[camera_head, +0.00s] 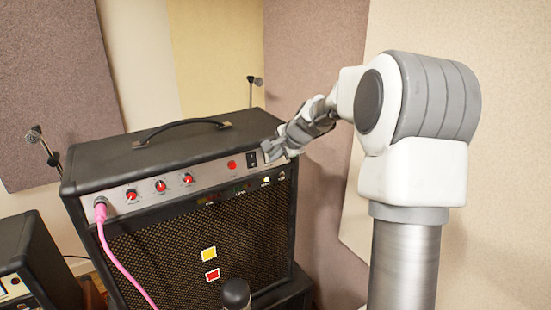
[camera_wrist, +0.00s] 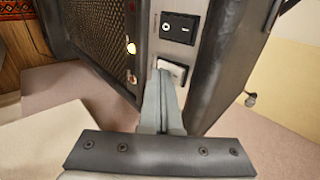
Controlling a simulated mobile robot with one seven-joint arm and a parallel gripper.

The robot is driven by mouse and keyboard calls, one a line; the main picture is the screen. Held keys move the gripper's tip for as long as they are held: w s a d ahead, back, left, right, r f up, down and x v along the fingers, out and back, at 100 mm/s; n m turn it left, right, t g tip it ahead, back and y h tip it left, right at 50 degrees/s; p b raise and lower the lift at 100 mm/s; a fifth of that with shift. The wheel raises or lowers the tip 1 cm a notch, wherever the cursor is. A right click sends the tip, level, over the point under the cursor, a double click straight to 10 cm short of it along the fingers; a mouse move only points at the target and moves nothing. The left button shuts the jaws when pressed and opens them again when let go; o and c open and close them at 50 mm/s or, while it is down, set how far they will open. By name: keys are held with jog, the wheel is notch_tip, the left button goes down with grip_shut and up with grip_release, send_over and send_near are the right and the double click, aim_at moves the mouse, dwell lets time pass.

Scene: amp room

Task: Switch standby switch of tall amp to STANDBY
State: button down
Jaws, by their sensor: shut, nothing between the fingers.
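The tall amp (camera_head: 180,200) is a black cabinet with a silver control panel and a dark grille. A black rocker switch (camera_head: 251,159) sits near the panel's right end; in the wrist view it (camera_wrist: 178,28) bears O and line marks. A second, pale switch (camera_wrist: 172,69) lies beside it, partly covered by my fingertips. I cannot read which one is labelled standby. My gripper (camera_head: 272,153) is at the panel's right end, shut and empty. In the wrist view its fingertips (camera_wrist: 164,78) are together at the pale switch, touching or very close to it.
A pink cable (camera_head: 118,262) is plugged into the panel's left end, near several red knobs (camera_head: 160,186). A red light (camera_head: 232,165) is left of the black switch. A smaller amp (camera_head: 35,265) stands at lower left. A padded wall panel (camera_head: 315,60) rises behind the tall amp.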

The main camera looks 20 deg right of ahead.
jog(key=shift+a+f, duration=0.15)
jog(key=shift+f, duration=0.1)
jog(key=shift+w+r+p, duration=0.25)
jog(key=shift+r+p, duration=0.35)
jog(key=shift+r, duration=0.2)
jog(key=shift+s+r, duration=0.1)
jog(key=shift+s, duration=0.05)
